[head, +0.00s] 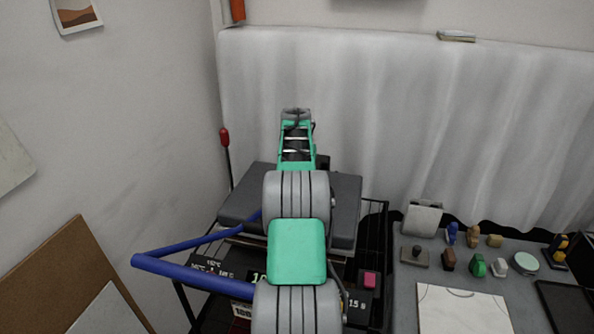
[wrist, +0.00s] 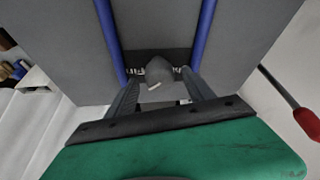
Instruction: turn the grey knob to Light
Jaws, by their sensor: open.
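The grey knob (wrist: 161,72) shows in the wrist view on a dark strip of the press, with a pale mark on its face and small white lettering to its sides. The lettering is too small to read, so I cannot tell where the knob is set. My gripper (wrist: 162,84) is open, with one finger on each side of the knob. I cannot tell whether either finger touches it. In the head view my own arm covers the middle of the press (head: 345,200), and the knob and fingertips are hidden.
A blue handle (head: 190,272) juts out at the press's left; blue bars (wrist: 206,30) flank the knob in the wrist view. A red-tipped lever (head: 225,138) stands behind left. A table (head: 405,300) at right holds several small coloured items. A curtain (head: 400,110) hangs behind.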

